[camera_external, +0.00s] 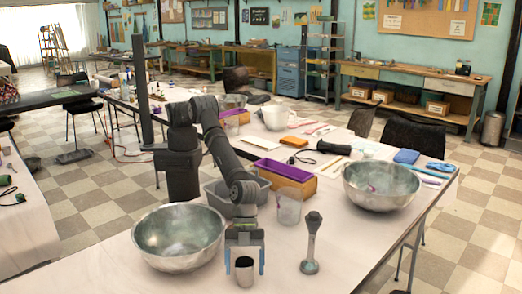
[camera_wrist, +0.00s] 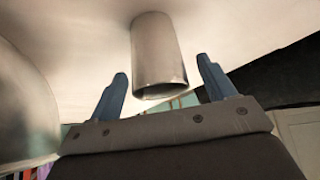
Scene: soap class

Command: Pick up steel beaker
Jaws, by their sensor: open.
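The steel beaker (camera_external: 244,271) is a small open metal cup standing upright on the white table near its front edge. In the wrist view the beaker (camera_wrist: 158,55) shows as a smooth grey cylinder between and beyond my two blue fingertips. My gripper (camera_external: 245,262) is open, with one blue finger on each side of the beaker in the external view. In the wrist view my gripper (camera_wrist: 164,80) has a visible gap between each finger and the beaker, and nothing is held.
A large steel bowl (camera_external: 178,238) stands close on the left. A grey metal tool with a round foot (camera_external: 311,245) stands on the right. A clear plastic cup (camera_external: 289,208) and a grey bin (camera_external: 214,192) are behind. Another steel bowl (camera_external: 384,186) stands farther right.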

